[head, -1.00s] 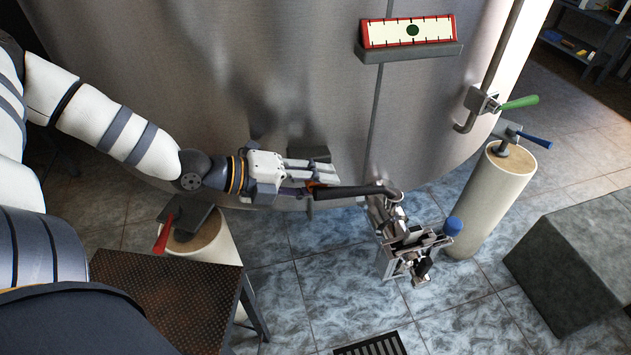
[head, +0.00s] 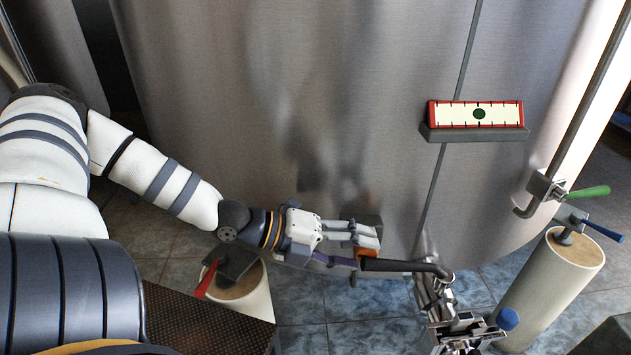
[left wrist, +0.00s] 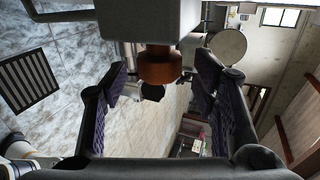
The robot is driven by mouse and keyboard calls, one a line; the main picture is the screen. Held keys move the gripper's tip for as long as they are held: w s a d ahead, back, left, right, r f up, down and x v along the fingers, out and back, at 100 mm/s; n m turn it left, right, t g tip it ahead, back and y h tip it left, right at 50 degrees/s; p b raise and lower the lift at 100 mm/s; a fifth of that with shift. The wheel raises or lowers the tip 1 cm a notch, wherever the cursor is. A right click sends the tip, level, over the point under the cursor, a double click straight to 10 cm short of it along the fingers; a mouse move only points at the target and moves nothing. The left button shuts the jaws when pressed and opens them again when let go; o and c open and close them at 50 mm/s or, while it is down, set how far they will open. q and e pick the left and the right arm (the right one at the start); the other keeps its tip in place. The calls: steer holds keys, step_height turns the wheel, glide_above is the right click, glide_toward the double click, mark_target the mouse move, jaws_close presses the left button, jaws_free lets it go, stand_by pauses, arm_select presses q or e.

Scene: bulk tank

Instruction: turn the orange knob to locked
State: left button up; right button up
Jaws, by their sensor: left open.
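The orange knob (head: 367,254) sits low on the steel tank, partly hidden by my left fingers in the head view. The left wrist view shows it as a short orange cylinder (left wrist: 160,66) under a grey block. My left gripper (head: 358,246) is open at the knob. In the left wrist view the purple-padded fingers (left wrist: 160,88) stand apart on either side of the knob, with gaps visible. I cannot tell which position the knob marks. My right gripper is not in view.
A dark pipe (head: 405,265) runs right from beside the knob to a metal valve assembly (head: 440,305) with a blue knob (head: 508,319). A red-handled post (head: 250,290) stands below my left arm. Green (head: 588,192) and blue (head: 602,231) levers are at right. A gauge (head: 478,114) is above.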

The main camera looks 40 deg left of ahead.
arm_select(q)
steer(key=v, duration=0.9)
steer(key=shift+s+a, duration=0.1)
steer(key=shift+a, duration=0.05)
